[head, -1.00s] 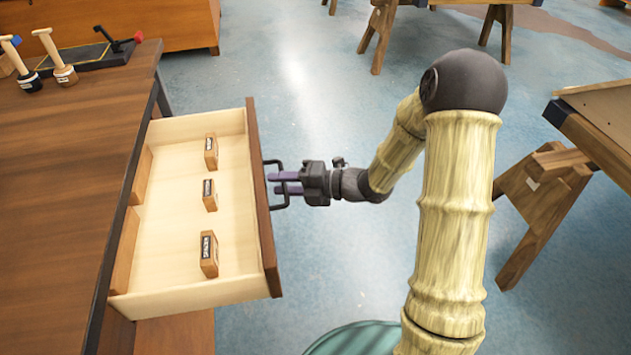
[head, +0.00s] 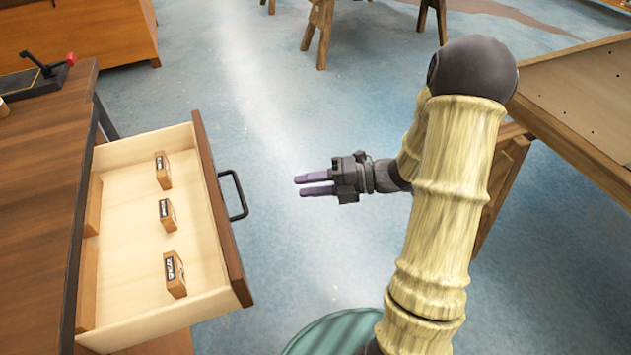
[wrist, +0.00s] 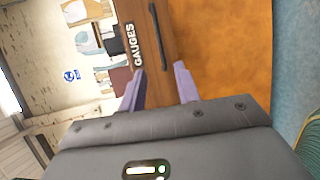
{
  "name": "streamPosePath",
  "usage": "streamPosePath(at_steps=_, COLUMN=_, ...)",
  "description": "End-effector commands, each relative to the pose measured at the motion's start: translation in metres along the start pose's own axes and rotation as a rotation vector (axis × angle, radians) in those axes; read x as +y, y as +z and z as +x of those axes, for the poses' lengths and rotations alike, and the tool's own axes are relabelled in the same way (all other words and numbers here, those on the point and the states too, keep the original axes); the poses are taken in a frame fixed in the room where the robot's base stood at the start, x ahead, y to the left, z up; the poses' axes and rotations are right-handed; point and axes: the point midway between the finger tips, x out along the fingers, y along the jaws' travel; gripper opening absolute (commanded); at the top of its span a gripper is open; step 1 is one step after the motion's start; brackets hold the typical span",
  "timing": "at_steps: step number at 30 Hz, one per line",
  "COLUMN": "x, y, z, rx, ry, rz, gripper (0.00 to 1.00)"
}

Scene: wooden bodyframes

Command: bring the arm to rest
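My gripper (head: 316,184) is in the middle of the head view, over open floor and pointing left. Its two purple fingers are apart with nothing between them. It is clear of the black drawer handle (head: 236,196), with a gap between the fingertips and the handle. In the wrist view my gripper (wrist: 158,85) also shows its fingers spread and empty. The drawer (head: 190,309) stands pulled out from the workbench and holds several small wooden labelled blocks, one of them the near block (head: 175,274).
The workbench (head: 40,180) is at the left, with a red-handled tool (head: 45,75) on it. A wooden table (head: 585,100) stands close to my arm at the right. Blue floor (head: 270,110) lies open between them. The wrist view shows a drawer front labelled GAUGES (wrist: 157,20).

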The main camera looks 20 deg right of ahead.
Motion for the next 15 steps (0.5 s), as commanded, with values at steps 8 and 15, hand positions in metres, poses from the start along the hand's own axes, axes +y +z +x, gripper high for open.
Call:
streamPosePath(at_steps=8, x=0.0001, y=-0.0004, z=-0.0117, rx=0.002, ry=0.0, rz=-0.001, gripper=0.33)
streamPosePath(at_steps=15, x=0.0001, y=-0.0003, z=-0.0113, rx=0.002, ry=0.0, rz=-0.001, gripper=0.33)
